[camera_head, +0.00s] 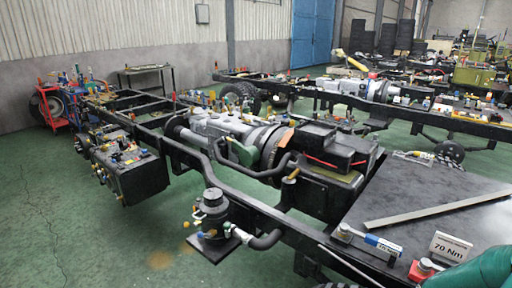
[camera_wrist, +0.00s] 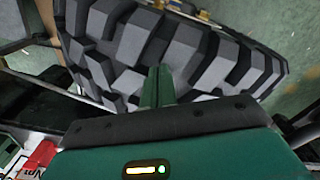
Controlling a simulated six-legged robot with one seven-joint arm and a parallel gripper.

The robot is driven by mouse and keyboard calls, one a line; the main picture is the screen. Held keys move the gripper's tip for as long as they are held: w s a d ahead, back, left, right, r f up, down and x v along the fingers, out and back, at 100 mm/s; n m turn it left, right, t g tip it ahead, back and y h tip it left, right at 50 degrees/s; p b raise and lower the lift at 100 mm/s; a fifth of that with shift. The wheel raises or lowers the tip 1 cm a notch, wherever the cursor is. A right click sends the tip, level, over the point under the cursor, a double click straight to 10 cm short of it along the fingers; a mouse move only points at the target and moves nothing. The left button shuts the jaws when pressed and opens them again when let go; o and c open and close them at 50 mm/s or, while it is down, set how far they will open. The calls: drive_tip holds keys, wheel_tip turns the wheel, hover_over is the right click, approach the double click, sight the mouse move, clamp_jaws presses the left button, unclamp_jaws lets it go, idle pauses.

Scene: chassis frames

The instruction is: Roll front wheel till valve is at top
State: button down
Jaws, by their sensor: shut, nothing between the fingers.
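A black wheel with a chunky block tread (camera_wrist: 150,50) fills the upper part of the wrist view. I see only its tread, so its side face and any valve are hidden. My gripper (camera_wrist: 156,76) is shut, with its green fingers together and nothing between them. The fingertips overlap the tread in the picture; I cannot tell whether they touch it. In the head view a small piece of dark tyre (camera_head: 335,285) shows at the bottom edge, under the chassis frame (camera_head: 270,222). My gripper is not visible in the head view.
A dark plate (camera_head: 455,190) on the chassis carries a metal straightedge (camera_head: 435,213), a blue-handled torque wrench (camera_head: 383,245) and a "70 Nm" sign (camera_head: 451,247). A black canister (camera_head: 214,205) sticks out beside the frame. Green floor (camera_head: 60,205) is open at left. A second chassis (camera_head: 400,108) stands behind.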

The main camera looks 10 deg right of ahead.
drive_tip(key=shift+w+a+r, duration=0.25)
drive_tip(key=shift+w+a, duration=0.65)
drive_tip(key=shift+w, duration=0.1)
drive_tip(key=shift+w+a, duration=1.05)
drive_tip(key=shift+w, duration=0.15)
drive_tip(key=shift+w+a, duration=0.1)
drive_tip(key=shift+w, duration=0.05)
drive_tip(key=shift+w+a+f, duration=0.25)
drive_tip(key=shift+w+a, duration=0.5)
drive_tip(key=shift+w+a+f, duration=0.1)
drive_tip(key=shift+w+a, duration=0.15)
drive_tip(key=shift+a, duration=0.05)
idle(0.4)
